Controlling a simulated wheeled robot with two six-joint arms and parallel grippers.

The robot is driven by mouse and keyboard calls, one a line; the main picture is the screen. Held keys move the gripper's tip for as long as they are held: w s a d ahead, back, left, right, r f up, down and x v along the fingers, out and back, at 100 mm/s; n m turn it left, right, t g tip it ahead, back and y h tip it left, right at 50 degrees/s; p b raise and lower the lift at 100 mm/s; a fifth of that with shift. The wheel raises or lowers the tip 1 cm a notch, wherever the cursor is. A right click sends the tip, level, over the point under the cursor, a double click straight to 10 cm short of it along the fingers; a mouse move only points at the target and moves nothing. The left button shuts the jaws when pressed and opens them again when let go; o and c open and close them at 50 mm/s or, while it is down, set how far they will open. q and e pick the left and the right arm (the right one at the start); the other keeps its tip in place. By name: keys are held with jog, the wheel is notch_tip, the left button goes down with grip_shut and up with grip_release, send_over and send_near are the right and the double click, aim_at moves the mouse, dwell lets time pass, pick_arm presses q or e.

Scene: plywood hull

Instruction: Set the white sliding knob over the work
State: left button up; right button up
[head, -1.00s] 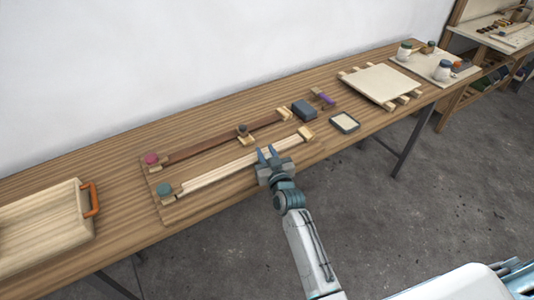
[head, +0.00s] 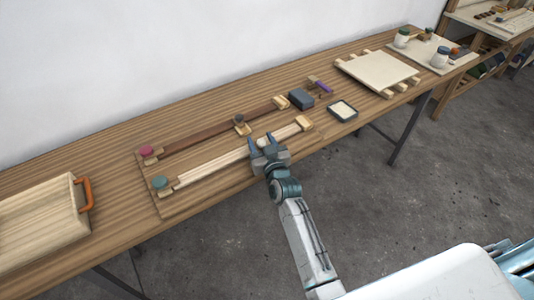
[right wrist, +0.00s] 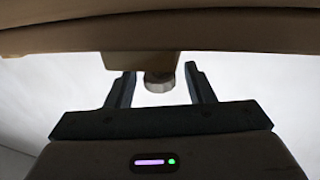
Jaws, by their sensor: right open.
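A pale, whitish knob (right wrist: 160,80) shows in the right wrist view, under a wooden block (right wrist: 140,61). It sits between the two fingers of my right gripper (right wrist: 160,72), with gaps on both sides. In the head view my right gripper (head: 262,140) is open over the front side of the pale rail (head: 215,164), nearer its right end. The gripper hides that stretch of rail, and I cannot make out the white knob there. My left gripper is out of view.
A dark brown rail (head: 195,139) with a dark knob (head: 239,119) lies behind. A blue-grey block (head: 301,99), small tray (head: 342,111) and orange-handled wooden tray (head: 40,222) are nearby.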

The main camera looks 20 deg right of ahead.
jog(key=s+b, duration=0.2)
jog(key=s, duration=0.7)
jog(key=shift+b, duration=0.35)
jog(key=shift+d, duration=0.1)
